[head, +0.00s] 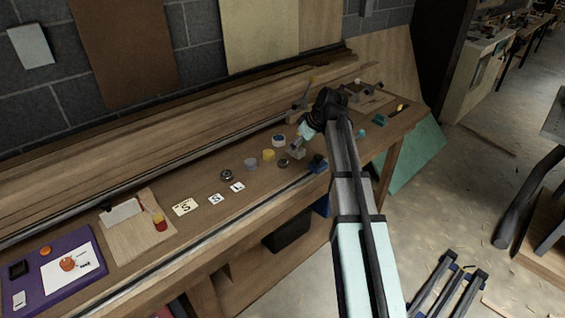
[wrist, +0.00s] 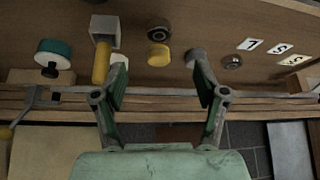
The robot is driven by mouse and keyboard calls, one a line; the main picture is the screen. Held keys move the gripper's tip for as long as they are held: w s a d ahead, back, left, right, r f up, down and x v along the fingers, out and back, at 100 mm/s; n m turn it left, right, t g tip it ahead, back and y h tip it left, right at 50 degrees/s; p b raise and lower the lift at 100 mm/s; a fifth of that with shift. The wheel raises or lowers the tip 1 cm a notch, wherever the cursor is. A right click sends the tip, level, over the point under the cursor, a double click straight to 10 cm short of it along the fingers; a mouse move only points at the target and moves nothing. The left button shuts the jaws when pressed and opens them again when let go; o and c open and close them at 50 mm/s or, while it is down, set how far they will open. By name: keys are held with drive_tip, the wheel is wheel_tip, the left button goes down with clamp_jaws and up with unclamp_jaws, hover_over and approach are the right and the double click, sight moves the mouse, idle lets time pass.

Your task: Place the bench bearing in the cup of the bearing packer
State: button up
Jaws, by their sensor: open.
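In the wrist view the silver ring (wrist: 232,62) is right of my gripper, and the dark ring (wrist: 158,33) is beyond the fingertips. I cannot tell which is the bench bearing. A yellow cylinder (wrist: 158,55) shows between the fingertips, not gripped. A grey cylinder (head: 251,164) stands beside it. I cannot clearly identify the bearing packer or its cup. My gripper (wrist: 157,65) is open and empty above the bench.
A grey block with a yellow handle (wrist: 101,60) and a teal-and-white round thing (wrist: 55,53) lie left in the wrist view.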

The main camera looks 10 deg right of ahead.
sight(283, 162)
drive_tip(key=shift+p+x, duration=1.65)
drive_tip(key=shift+x, duration=3.85)
drive_tip(key=c, duration=1.3)
clamp_jaws()
drive_tip(key=shift+w+r, duration=0.1)
drive_tip(key=shift+r, duration=0.05)
